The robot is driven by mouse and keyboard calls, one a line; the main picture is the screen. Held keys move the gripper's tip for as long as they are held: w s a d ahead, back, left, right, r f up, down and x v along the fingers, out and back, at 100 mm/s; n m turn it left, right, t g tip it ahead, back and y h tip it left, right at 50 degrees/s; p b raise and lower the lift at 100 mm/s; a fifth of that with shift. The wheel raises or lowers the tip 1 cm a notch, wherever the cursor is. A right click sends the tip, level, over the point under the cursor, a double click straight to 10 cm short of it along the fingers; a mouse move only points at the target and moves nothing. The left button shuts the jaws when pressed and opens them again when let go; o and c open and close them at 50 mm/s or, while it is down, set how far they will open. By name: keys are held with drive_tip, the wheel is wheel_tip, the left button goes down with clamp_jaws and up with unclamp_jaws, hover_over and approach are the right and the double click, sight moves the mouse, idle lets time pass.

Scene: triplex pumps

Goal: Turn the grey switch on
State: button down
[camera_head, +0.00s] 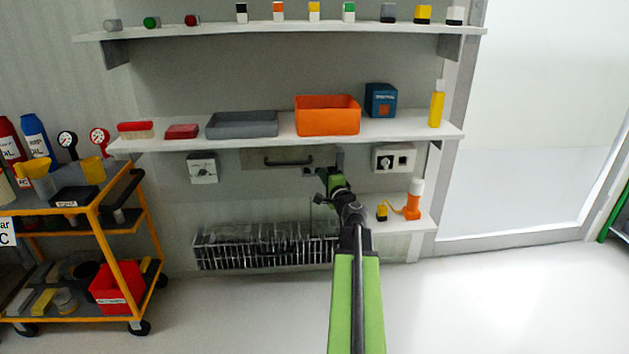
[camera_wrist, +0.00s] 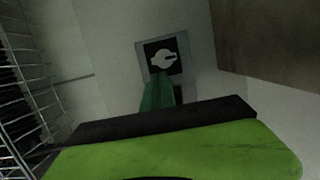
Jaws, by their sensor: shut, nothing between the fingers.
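In the wrist view a switch with a light grey knob (camera_wrist: 162,58) on a black square plate sits on a pale wall box. In the head view my gripper (camera_head: 327,179) is at the wall under the lower shelf. A small dark-faced fitting (camera_head: 308,171) shows just left of it, partly hidden by my arm; I cannot tell whether it is the same switch.
The long shelf (camera_head: 190,143) with bins is above my gripper. A white switch box (camera_head: 202,168) is on the left wall and another (camera_head: 393,158) on the right. A wire rack (camera_head: 250,248) is below. A small shelf (camera_head: 400,222) holds an orange tool. A yellow cart (camera_head: 120,262) stands left.

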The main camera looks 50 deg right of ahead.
drive_tip(key=shift+w+d, duration=0.3)
drive_tip(key=shift+w, duration=0.2)
drive_tip(key=shift+w+a, duration=0.15)
